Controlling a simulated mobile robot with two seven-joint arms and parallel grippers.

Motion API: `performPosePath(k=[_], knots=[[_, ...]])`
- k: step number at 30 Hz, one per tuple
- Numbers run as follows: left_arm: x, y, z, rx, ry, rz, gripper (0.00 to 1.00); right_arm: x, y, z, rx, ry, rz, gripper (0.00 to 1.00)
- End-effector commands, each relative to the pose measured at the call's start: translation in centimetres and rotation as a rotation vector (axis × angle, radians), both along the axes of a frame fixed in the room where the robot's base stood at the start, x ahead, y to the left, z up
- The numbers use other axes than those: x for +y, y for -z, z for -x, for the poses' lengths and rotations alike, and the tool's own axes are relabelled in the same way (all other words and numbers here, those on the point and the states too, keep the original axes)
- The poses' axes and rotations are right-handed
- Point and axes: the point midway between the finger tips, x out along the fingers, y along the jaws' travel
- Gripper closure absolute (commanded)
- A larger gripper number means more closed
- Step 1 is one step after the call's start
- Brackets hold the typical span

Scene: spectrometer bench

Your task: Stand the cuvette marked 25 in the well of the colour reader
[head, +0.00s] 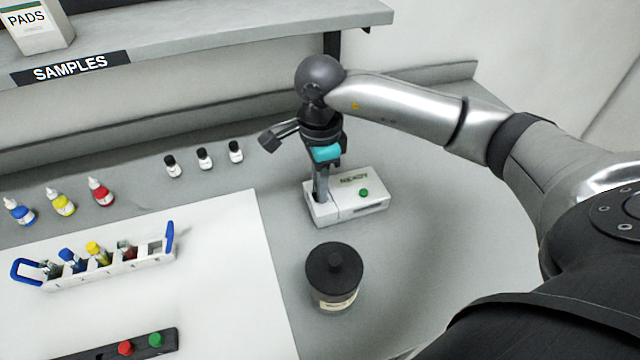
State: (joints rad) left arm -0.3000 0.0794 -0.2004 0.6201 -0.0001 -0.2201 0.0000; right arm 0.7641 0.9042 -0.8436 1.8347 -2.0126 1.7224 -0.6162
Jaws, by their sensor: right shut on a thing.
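The colour reader (372,198) is a small white box with a green button, right of centre on the bench. My right gripper (321,194) points down over the reader's left end, where the well is. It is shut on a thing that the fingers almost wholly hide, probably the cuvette. I cannot read a 25 on it or tell how deep it sits in the well. A white rack (110,266) with blue handles stands at the left and holds several cuvettes with coloured caps; its right-end slot looks empty. My left gripper is out of view.
A black-lidded jar (334,278) stands just in front of the reader. Several dropper bottles (62,203) and small black-capped vials (204,158) stand behind the white mat (220,290). A dark strip with red and green buttons (140,343) lies in front. A shelf (220,30) overhangs the back.

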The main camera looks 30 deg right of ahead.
Motion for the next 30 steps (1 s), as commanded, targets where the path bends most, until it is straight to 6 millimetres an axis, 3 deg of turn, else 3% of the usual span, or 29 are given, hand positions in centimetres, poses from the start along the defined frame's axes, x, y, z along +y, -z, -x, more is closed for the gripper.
performPosePath(k=[18, 19, 27, 30], knots=[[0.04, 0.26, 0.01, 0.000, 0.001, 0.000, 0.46, 0.02, 0.20, 0.07, 0.002, 0.000, 0.001, 1.00], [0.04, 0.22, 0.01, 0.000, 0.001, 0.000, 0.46, 0.03, 0.18, 0.08, 0.003, 0.000, 0.000, 0.78], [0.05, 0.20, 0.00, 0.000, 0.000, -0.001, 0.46, 0.05, 0.25, 0.18, 0.007, -0.001, -0.001, 0.48], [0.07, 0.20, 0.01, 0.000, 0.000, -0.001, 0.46, 0.08, 0.28, 0.23, 0.009, -0.002, 0.000, 0.47]])
